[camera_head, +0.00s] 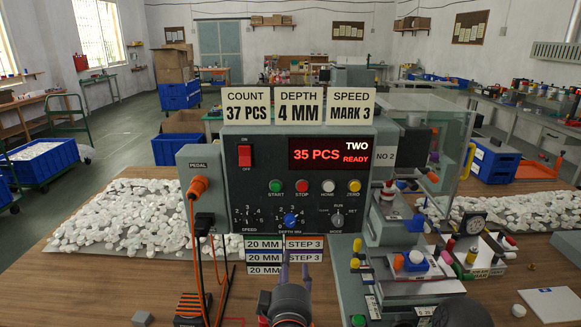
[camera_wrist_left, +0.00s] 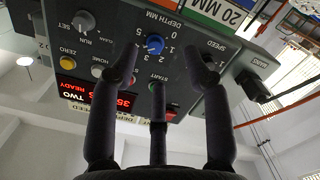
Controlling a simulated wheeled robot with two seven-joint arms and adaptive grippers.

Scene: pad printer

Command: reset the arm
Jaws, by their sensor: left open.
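My left gripper (camera_head: 294,266) is open and empty, fingers pointing up in front of the control panel (camera_head: 255,190), just below the blue depth knob (camera_head: 291,221). In the left wrist view the open fingers (camera_wrist_left: 170,56) stand either side of the blue knob (camera_wrist_left: 154,44), and no contact shows. The display (camera_head: 329,155) reads "35 PCS", "TWO" and "READY". The sign above (camera_head: 247,107) reads "COUNT 37 PCS"; others read "DEPTH 4 MM" and "SPEED MARK 3". A dark rounded part at the bottom right looks like my right gripper (camera_head: 462,312); its fingers cannot be made out.
An orange pedal plug (camera_head: 197,188) and its cables hang left of the panel. Heaps of white pieces (camera_head: 120,215) lie on the table on both sides. The printing unit (camera_head: 400,260) with small coloured parts stands at right. Labels (camera_head: 264,256) sit under the panel.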

